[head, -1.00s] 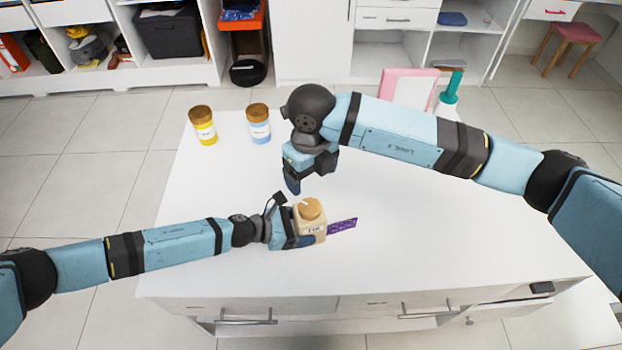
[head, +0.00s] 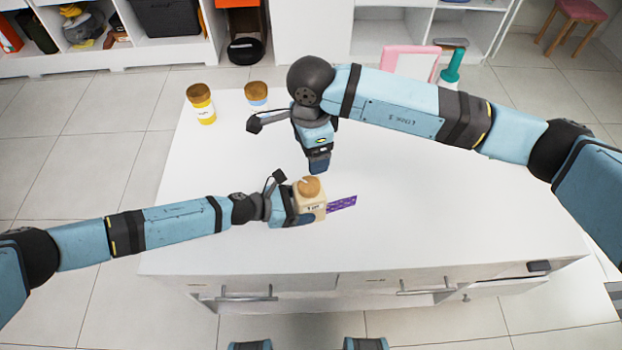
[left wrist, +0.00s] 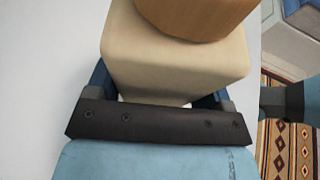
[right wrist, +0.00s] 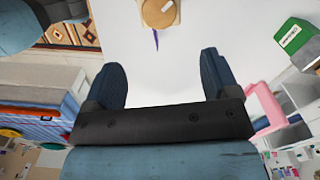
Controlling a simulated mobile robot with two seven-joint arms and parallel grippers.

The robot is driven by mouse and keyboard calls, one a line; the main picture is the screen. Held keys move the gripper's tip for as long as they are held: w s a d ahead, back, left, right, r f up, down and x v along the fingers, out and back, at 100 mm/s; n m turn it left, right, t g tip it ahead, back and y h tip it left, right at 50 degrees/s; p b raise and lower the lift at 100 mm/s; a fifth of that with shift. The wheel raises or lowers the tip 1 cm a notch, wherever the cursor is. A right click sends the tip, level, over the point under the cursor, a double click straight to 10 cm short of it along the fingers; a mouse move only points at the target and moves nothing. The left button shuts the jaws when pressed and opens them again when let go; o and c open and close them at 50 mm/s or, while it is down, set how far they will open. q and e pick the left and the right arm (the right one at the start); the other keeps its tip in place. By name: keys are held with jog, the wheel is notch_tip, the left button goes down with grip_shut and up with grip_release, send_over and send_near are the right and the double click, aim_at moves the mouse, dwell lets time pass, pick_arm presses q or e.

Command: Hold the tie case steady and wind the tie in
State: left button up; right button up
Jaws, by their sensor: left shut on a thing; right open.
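The tie case (head: 313,207) is a beige box with a round wooden knob (head: 310,187) on top. It stands on the white table, and the purple tie (head: 342,204) sticks out of its right side. My left gripper (head: 303,215) is shut on the case; the left wrist view shows the case (left wrist: 175,60) between its fingers. My right gripper (head: 319,168) is open and empty, pointing down above and just behind the case, apart from the knob. In the right wrist view the knob (right wrist: 159,12) and tie (right wrist: 156,40) lie beyond the open fingers (right wrist: 163,80).
A yellow jar (head: 201,105) and a blue jar (head: 257,95) with brown lids stand at the table's back left. A pink frame (head: 411,62) and a teal-handled item (head: 451,66) stand at the back right. The right half of the white tabletop (head: 450,210) is clear.

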aim_at(311, 183)
notch_tip(311, 183, down, 12)
jog(key=n, duration=0.3)
jog(key=shift+w+n, duration=0.1)
jog(key=shift+n, duration=0.3)
jog(key=c, duration=0.9)
